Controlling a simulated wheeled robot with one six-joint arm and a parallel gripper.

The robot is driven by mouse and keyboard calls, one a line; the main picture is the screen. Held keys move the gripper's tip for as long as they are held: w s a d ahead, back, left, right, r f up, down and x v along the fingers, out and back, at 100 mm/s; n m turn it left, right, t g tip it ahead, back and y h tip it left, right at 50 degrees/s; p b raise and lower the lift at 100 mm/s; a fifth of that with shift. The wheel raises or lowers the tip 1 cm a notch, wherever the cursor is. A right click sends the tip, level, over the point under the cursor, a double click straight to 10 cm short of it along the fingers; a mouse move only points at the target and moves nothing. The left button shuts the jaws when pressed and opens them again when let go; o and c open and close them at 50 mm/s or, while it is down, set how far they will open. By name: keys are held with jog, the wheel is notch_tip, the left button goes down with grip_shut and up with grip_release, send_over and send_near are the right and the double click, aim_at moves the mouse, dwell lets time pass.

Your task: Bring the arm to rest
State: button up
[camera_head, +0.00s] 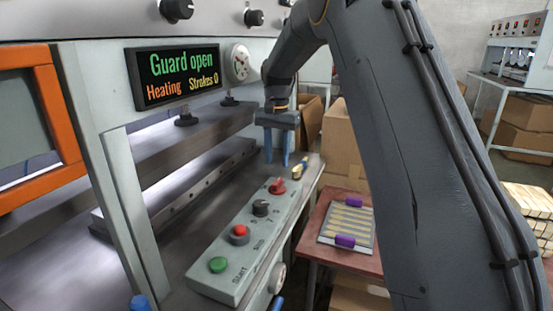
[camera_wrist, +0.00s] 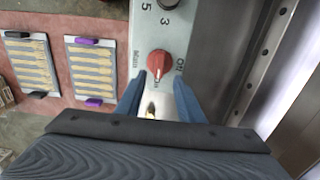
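My gripper (camera_head: 277,162) hangs from the arm above the far end of the press's control panel (camera_head: 222,280), fingers pointing down. Its two blue fingers stand apart with nothing held between them. In the wrist view, my gripper (camera_wrist: 159,80) frames the red main switch (camera_wrist: 159,63) between its fingertips; the head view also shows this red switch (camera_head: 277,186) just in front of and below the fingers. I cannot tell whether the fingers touch it. A small brass-coloured piece (camera_wrist: 150,109) shows between the fingers.
The press display (camera_head: 177,75) reads "Guard open", "Heating", "Strokes 0". The panel carries a green button (camera_head: 218,264), a red button (camera_head: 239,231) and a black knob (camera_head: 261,208). A reddish table (camera_head: 312,248) with trays of wooden pieces stands beside the press. Cardboard boxes (camera_head: 342,140) stand behind.

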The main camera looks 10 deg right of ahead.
jog(key=shift+s, duration=0.1)
jog(key=s+f+n, duration=0.2)
jog(key=s+f, duration=0.1)
jog(key=s, duration=0.9)
jog(key=s+f+n, duration=0.3)
jog(key=s, duration=0.8)
jog(key=s+f+n, duration=0.2)
jog(key=s+f, duration=0.2)
jog(key=s, duration=0.8)
jog(key=shift+s+a+t, duration=0.15)
jog(key=shift+s+t, duration=0.15)
